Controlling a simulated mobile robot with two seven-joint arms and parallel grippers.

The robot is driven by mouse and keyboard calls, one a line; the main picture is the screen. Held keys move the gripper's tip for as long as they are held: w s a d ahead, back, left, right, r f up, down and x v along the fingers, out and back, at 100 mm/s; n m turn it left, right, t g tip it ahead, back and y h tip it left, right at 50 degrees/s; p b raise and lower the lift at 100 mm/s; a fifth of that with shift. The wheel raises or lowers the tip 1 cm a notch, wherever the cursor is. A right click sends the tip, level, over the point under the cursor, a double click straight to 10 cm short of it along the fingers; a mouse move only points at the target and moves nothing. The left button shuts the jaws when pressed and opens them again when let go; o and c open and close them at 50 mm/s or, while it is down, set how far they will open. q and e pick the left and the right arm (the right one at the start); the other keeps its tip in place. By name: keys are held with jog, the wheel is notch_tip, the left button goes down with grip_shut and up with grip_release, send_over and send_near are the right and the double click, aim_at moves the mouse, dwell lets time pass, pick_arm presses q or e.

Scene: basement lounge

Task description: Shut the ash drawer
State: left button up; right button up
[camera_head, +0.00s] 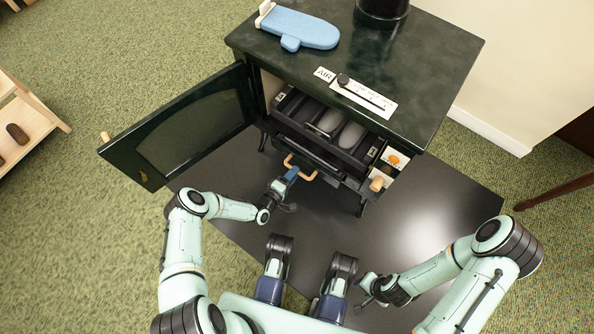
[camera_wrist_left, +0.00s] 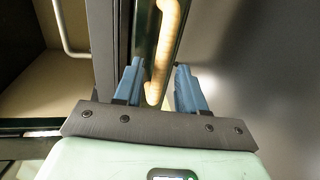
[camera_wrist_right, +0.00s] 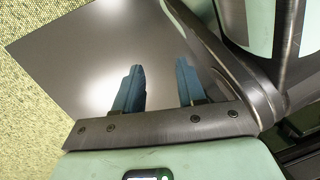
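The dark green stove (camera_head: 420,75) stands on a black floor plate, its hinged door (camera_head: 190,135) swung open to the left. The ash drawer (camera_head: 325,155) sits low in its front, below grey logs, and appears to stick out. The drawer's tan handle (camera_head: 303,176) faces me. My left gripper (camera_head: 291,174) is at the handle's left part. In the left wrist view the handle (camera_wrist_left: 165,45) runs between its two blue fingers, with gaps visible on both sides. My right gripper (camera_wrist_right: 160,75) is open and empty over the plate, away from the stove.
A blue mitt (camera_head: 300,28) lies on the stove top, near a sliding air control (camera_head: 363,95) and black flue pipe (camera_head: 382,10). A tan knob (camera_head: 377,184) is right of the drawer. The black plate (camera_head: 440,205) is clear at right. A wooden rack (camera_head: 25,120) stands far left.

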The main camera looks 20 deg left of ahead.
pick_arm(q)
jog(key=shift+b+x, duration=0.35)
jog(key=shift+x, duration=1.1)
pick_arm(e)
jog(key=shift+s+d+f+g, duration=0.1)
jog(key=shift+s+f+g, duration=0.3)
jog(key=shift+s, duration=0.55)
jog(key=shift+f, duration=0.1)
